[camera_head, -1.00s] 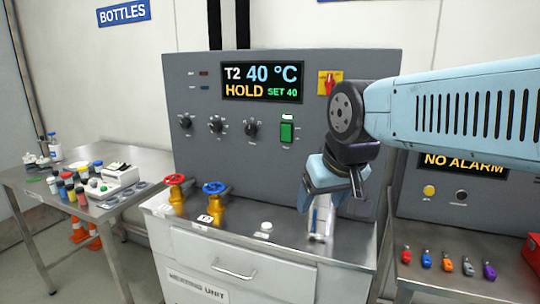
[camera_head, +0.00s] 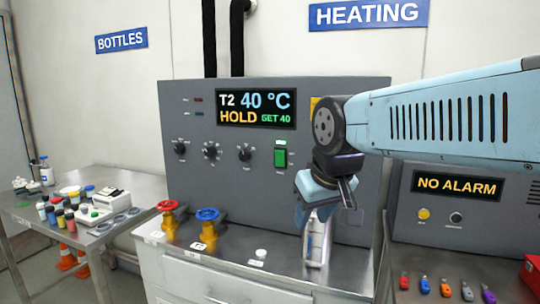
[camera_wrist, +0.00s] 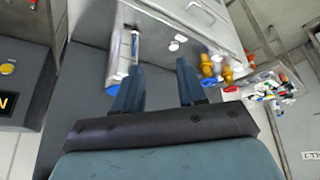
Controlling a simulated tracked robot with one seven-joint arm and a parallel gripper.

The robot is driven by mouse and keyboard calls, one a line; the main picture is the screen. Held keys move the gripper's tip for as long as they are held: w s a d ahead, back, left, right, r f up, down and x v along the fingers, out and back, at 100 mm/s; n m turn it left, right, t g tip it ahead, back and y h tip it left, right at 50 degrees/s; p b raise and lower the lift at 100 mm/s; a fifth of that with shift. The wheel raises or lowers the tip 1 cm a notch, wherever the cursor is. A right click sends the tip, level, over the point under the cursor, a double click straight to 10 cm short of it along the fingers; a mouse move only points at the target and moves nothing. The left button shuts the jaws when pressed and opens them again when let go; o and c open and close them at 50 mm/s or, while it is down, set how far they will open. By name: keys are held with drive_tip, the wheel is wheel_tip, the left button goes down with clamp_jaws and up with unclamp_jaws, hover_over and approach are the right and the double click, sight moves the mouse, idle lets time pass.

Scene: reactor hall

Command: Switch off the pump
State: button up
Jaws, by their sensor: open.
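The heating unit's grey panel (camera_head: 345,222) carries a green rocker switch (camera_head: 280,155) with a small label under it, too small to read. Three black knobs (camera_head: 211,151) sit in a row to its left. The display (camera_head: 255,108) reads T2 40 °C, HOLD, SET 40. My gripper (camera_head: 322,208) hangs in front of the panel, right of and below the green switch, apart from it. In the wrist view my gripper (camera_wrist: 160,84) has its two fingers spread with nothing between them, pointing down over the counter. The green switch is not seen in the wrist view.
A white and blue upright item (camera_head: 317,243) stands on the counter just below my gripper. Red (camera_head: 169,207) and blue (camera_head: 207,215) valve wheels stand left. A NO ALARM panel (camera_head: 457,185) is at right, bottles at far left.

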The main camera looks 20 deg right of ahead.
drive_tip(key=w+r+n, duration=0.1)
drive_tip(key=w+r, duration=0.1)
drive_tip(key=w, duration=0.1)
drive_tip(key=w+r+n, duration=0.2)
drive_tip(key=w+r, duration=0.1)
drive_tip(key=w, duration=0.1)
drive_tip(key=w+r+n+h, duration=0.1)
drive_tip(key=w+r, duration=0.2)
drive_tip(key=w, duration=0.1)
drive_tip(key=shift+w+d+n+g, duration=0.15)
drive_tip(key=shift+w+n+g, duration=0.15)
drive_tip(key=shift+g, duration=0.1)
clamp_jaws()
drive_tip(key=w+r+n+h, duration=0.1)
drive_tip(key=w+r+n, duration=0.1)
drive_tip(key=w, duration=0.5)
drive_tip(key=w+a+r+n, duration=0.1)
drive_tip(key=w+r+n, duration=0.2)
drive_tip(key=w, duration=0.4)
drive_tip(key=shift+w+g+h, duration=0.3)
drive_tip(key=shift+h, duration=0.1)
